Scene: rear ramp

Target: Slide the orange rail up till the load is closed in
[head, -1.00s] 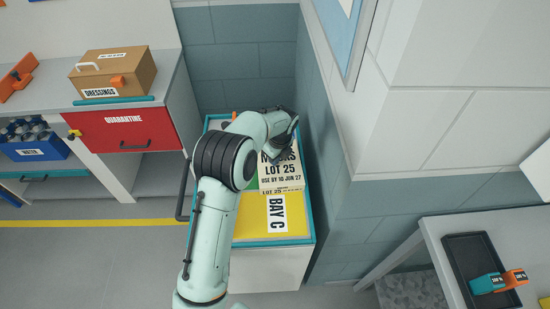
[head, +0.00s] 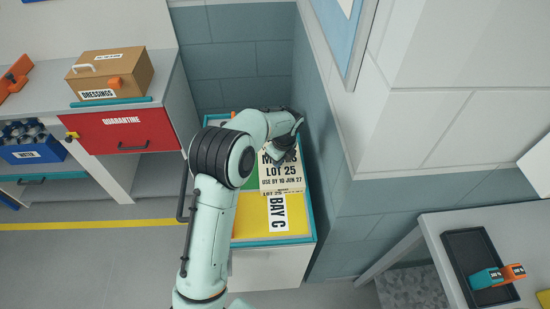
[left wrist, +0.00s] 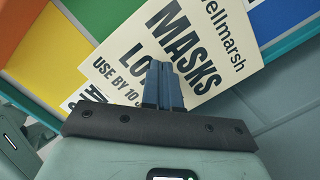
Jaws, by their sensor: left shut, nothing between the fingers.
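The load, a cream box (head: 283,180) lettered MASKS LOT 25, lies on a teal-edged surface (head: 308,225) with coloured areas. Its lettered face also shows in the left wrist view (left wrist: 215,30). My left gripper (head: 285,150) is over the box's far part, partly hidden by its own wrist. In the left wrist view its two dark blue fingers (left wrist: 163,82) are together and empty, in front of the lettering; I cannot tell whether they touch it. No orange rail can be made out for sure; a flat orange area (left wrist: 12,30) shows there. My right gripper is not in view.
A tiled wall (head: 335,190) stands close along the right of the surface. A yellow area labelled BAY C (head: 250,220) lies in front of the box. A bench with a red QUARANTINE drawer (head: 115,130) is at left. A black tray (head: 460,250) sits at lower right.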

